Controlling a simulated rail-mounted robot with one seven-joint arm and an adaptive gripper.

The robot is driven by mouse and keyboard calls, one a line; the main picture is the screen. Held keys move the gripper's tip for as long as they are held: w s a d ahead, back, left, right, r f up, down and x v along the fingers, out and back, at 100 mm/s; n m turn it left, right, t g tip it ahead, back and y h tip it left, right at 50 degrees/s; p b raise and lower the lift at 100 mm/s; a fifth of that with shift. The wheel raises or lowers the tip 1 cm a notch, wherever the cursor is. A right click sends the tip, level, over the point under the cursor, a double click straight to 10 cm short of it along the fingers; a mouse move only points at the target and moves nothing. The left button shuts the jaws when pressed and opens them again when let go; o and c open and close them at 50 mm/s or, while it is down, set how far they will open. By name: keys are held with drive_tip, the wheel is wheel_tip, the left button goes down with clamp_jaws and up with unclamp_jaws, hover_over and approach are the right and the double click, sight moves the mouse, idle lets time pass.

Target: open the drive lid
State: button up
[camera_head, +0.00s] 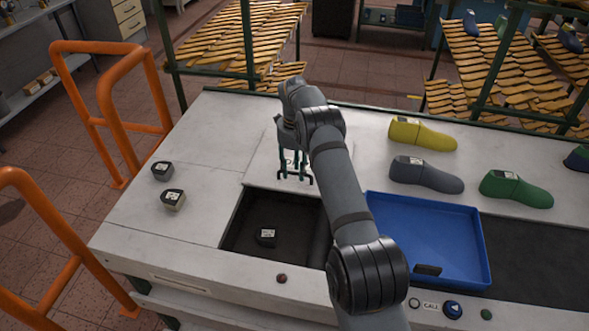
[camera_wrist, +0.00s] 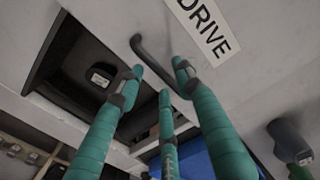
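The drive lid (camera_head: 262,158) is a pale panel behind the dark recess in the head view, and it seems to lie flat. Its DRIVE label (camera_wrist: 205,25) shows in the wrist view, and my arm partly covers it in the head view. A dark bar handle (camera_wrist: 153,62) on the lid runs beside the label. My gripper (camera_head: 296,178) is over the lid's front part. In the wrist view, its teal fingers (camera_wrist: 160,82) are spread, with the handle passing between the fingertips. Whether they touch it I cannot tell.
The dark recess (camera_head: 250,215) holds a small dark labelled block (camera_head: 266,237). Two similar blocks (camera_head: 162,170) stand on the left bench top. A blue tray (camera_head: 430,235) and yellow (camera_head: 423,134), grey (camera_head: 426,174) and green (camera_head: 516,189) lasts are to the right.

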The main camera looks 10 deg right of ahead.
drive_tip(key=shift+r, duration=0.1)
wheel_tip(320, 180, up, 7)
drive_tip(key=shift+r, duration=0.15)
idle(0.4)
wheel_tip(320, 180, down, 8)
drive_tip(key=shift+r, duration=0.15)
drive_tip(key=shift+s+a+r, duration=0.1)
drive_tip(key=shift+s+a, duration=0.05)
drive_tip(key=shift+s, duration=0.3)
drive_tip(key=shift+w, duration=0.15)
idle(0.4)
